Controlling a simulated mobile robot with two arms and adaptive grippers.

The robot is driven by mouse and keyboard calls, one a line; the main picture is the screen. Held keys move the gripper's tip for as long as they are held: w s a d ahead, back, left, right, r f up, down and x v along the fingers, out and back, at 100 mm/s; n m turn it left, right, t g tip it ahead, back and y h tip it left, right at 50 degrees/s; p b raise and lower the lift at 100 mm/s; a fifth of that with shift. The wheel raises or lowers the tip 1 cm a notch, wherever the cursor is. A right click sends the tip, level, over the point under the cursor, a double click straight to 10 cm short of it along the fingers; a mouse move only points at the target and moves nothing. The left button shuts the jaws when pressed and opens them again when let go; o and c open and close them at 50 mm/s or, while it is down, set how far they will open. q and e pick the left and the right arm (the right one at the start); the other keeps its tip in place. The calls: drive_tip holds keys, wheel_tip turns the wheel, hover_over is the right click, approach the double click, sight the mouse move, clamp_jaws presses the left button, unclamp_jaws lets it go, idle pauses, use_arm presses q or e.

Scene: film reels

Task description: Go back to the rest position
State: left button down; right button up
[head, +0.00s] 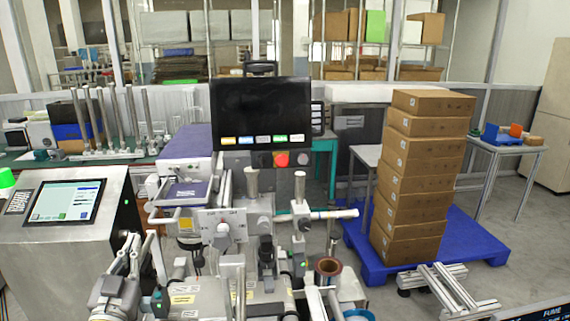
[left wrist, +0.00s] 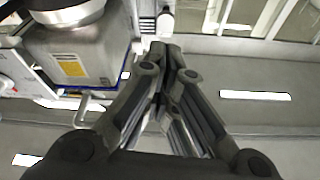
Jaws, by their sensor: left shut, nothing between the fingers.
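My left gripper (head: 131,243) is at the lower left of the head view, beside the machine. In the left wrist view the left gripper (left wrist: 167,52) has its fingers together and holds nothing. A copper-brown film reel (head: 327,268) sits on the front right part of the machine, well to the right of my left gripper. A blue round thing (head: 358,315), perhaps another reel, is cut off by the bottom edge. I cannot make out my right gripper.
The machine (head: 222,222) with a dark screen (head: 261,113) fills the middle. A touch-panel cabinet (head: 75,235) stands left. Stacked cartons (head: 415,175) rest on a blue pallet (head: 465,240) at right. An aluminium frame (head: 447,288) lies low right. Some floor shows between machine and pallet.

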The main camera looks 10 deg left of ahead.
use_arm(q)
drive_tip(key=s+d+f+g+h, duration=0.1)
drive_tip(key=s+d+f+g, duration=0.35)
drive_tip(key=f, duration=0.35)
drive_tip(key=s+d+f+g, duration=0.3)
drive_tip(key=s+f, duration=0.3)
drive_tip(key=f, duration=0.1)
drive_tip(key=s+d+f+g+h, duration=0.1)
drive_tip(key=s+d+f+g, duration=0.3)
drive_tip(key=s+f, duration=0.3)
drive_tip(key=s+d+f+m+g+h, duration=0.1)
drive_tip(key=s+d+f+g, duration=0.2)
drive_tip(key=s, duration=0.3)
drive_tip(key=s+d+f+m+g+h, duration=0.1)
drive_tip(key=s+d+f+g, duration=0.25)
drive_tip(key=s, duration=0.25)
wheel_tip(320, 180, down, 24)
drive_tip(key=s, duration=0.2)
drive_tip(key=s+a+f+g, duration=0.1)
drive_tip(key=s+a+f, duration=0.2)
drive_tip(key=s+f, duration=1.3)
drive_tip(key=shift+s+f+g, duration=0.2)
drive_tip(key=shift+f+g, duration=0.2)
drive_tip(key=shift+f, duration=0.05)
drive_tip(key=c, duration=2.2)
unclamp_jaws()
